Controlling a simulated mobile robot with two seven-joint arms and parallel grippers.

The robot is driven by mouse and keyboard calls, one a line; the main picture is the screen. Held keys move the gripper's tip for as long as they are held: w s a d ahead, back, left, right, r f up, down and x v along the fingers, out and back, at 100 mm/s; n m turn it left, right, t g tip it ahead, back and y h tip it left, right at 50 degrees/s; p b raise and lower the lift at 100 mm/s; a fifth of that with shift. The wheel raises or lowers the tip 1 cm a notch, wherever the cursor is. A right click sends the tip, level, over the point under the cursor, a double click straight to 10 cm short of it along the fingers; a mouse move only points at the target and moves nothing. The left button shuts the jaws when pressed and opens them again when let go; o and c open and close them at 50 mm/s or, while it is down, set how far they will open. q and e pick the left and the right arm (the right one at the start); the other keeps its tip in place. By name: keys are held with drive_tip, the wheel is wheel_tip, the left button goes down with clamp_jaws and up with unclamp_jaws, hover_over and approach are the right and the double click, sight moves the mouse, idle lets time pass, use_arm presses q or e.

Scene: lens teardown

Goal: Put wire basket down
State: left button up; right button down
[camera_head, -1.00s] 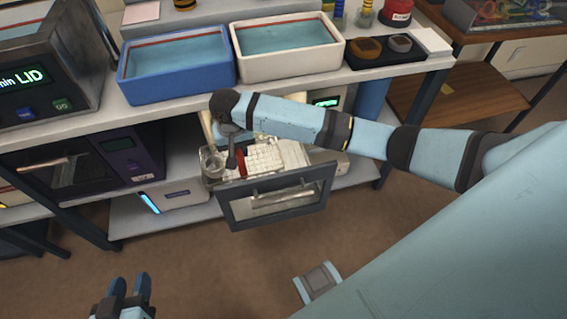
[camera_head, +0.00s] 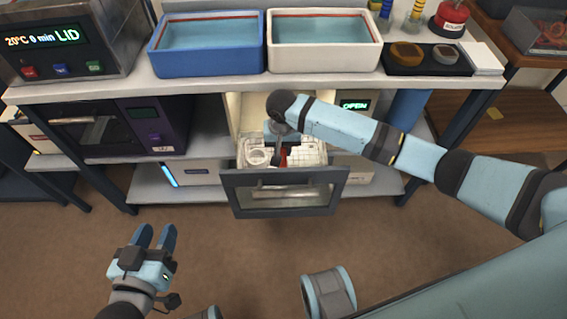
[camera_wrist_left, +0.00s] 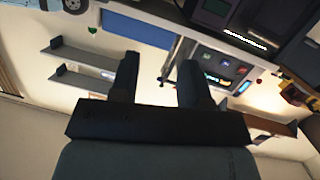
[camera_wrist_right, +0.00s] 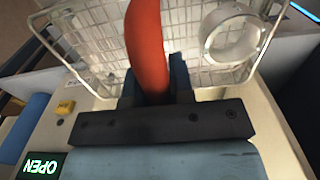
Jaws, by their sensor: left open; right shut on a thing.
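My right gripper (camera_head: 281,143) is shut on the red handle from above. Whether the basket touches the drawer floor is hidden. My left gripper (camera_head: 156,236) is open and empty, low over the floor at left, away from the basket.
A dark device (camera_head: 160,125) stands left of the drawer. The brown floor in front is clear.

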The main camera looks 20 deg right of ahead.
wheel_tip(320, 180, down, 4)
drive_tip(key=shift+f+b, duration=0.15)
drive_tip(key=shift+b, duration=0.65)
drive_tip(key=shift+f, duration=0.35)
use_arm(q)
drive_tip(key=shift+t+h, duration=0.8)
drive_tip(key=shift+t, duration=0.1)
drive_tip(key=r, duration=0.1)
drive_tip(key=d+r, duration=0.1)
drive_tip(key=r, duration=0.1)
drive_tip(key=shift+w+d+r, duration=0.25)
drive_tip(key=shift+d+r, duration=0.05)
drive_tip(key=shift+r, duration=0.1)
drive_tip(key=shift+f, duration=0.15)
use_arm(e)
drive_tip(key=shift+f, duration=0.15)
use_arm(q)
drive_tip(key=shift+f, duration=0.15)
use_arm(e)
drive_tip(key=c, duration=1)
unclamp_jaws()
